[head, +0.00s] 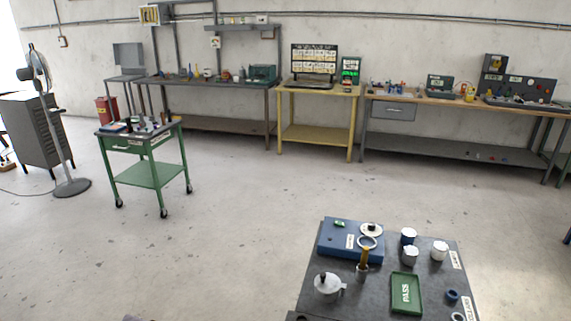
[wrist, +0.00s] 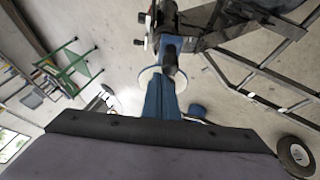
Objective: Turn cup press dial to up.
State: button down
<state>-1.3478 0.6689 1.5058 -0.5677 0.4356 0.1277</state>
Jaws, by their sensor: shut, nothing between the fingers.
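A blue fixture (head: 330,240) sits on the dark table (head: 318,262) at the lower right of the head view. At its back right is a white round disc (head: 378,232) with a dark knob, which looks like the dial. The knob is too small to read its direction. A white ring (head: 360,245) and a brass-coloured post (head: 365,256) stand at the fixture's front. I cannot read the labels to confirm which part is the cup press. My gripper's fingers show in neither view. The wrist view shows mostly my own arm and base over the floor.
Several light-topped cups (head: 439,254), a green PASS tray (head: 407,293), a blue ring (head: 452,296) and a silver pot-like piece (head: 327,287) share the table. A green cart (head: 150,174) stands left. Benches (head: 318,134) line the wall. The floor between is open.

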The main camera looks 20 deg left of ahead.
notch_tip(320, 180, up, 6)
jog(key=s+p, duration=0.2)
jog(key=shift+s+f+p, duration=0.2)
jog(key=shift+f+p, duration=0.05)
jog(key=shift+p, duration=0.15)
jog(key=shift+w, duration=0.1)
jog(key=w+d+m+h, duration=0.25)
jog(key=w+d, duration=0.35)
jog(key=d, duration=0.4)
jog(key=w+d+f+m+h, duration=0.1)
jog(key=w+d+m, duration=0.2)
jog(key=w+d, duration=0.45)
jog(key=w+d+m+h, duration=0.1)
jog(key=w+d+m, duration=0.3)
jog(key=d, duration=0.7)
jog(key=s+d+f+m+g+h, duration=0.1)
jog(key=d+f+m+g+h, duration=0.15)
jog(key=d, duration=1.45)
jog(key=s+d+f+m+g+y, duration=0.1)
jog(key=s+d+m, duration=0.6)
jog(key=s+d, duration=0.4)
jog(key=shift+s+d+f+g, duration=0.25)
jog(key=shift+s+d+g, duration=0.1)
jog(key=shift+d, duration=0.9)
